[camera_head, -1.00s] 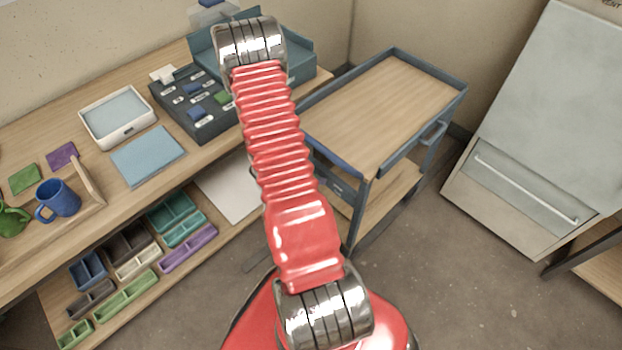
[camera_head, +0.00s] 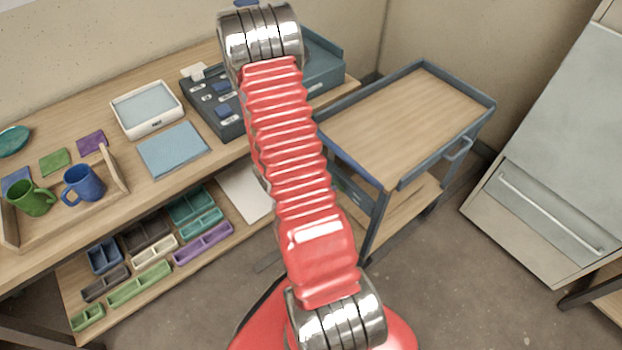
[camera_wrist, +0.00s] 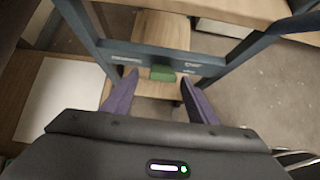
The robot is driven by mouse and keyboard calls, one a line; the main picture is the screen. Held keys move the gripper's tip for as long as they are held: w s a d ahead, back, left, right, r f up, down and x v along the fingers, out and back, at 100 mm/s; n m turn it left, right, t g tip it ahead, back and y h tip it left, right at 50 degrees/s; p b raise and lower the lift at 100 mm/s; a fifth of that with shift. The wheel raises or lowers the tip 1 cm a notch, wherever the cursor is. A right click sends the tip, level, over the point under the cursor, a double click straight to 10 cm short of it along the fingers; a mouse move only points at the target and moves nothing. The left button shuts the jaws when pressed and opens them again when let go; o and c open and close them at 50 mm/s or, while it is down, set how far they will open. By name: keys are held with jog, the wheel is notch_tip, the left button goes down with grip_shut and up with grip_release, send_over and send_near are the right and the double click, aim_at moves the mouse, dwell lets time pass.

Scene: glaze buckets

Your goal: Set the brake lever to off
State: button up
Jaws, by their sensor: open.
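The brake lever (camera_wrist: 162,73) is a small green block on the blue-grey crossbar of the cart (camera_wrist: 232,60) in the wrist view. Pale labels flank it on the bar, too small to read. My gripper (camera_wrist: 159,77) has its two dark purple fingers spread, one on each side of the lever as seen from the wrist. Nothing is held between them. I cannot tell whether a finger touches the lever. In the head view the cart (camera_head: 405,120) stands right of my red arm, and my gripper is out of sight.
A wooden workbench (camera_head: 60,235) runs along the left, with mugs, a white tray (camera_head: 148,108) and a dark sorting panel. Its lower shelf holds several small bins. A grey cabinet (camera_head: 560,140) stands at the right. Open floor lies between cart and cabinet.

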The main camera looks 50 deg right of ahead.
jog(key=v, duration=0.6)
jog(key=shift+w+a, duration=0.15)
jog(key=shift+w, duration=0.05)
jog(key=shift+r, duration=0.15)
jog(key=shift+c, duration=0.7)
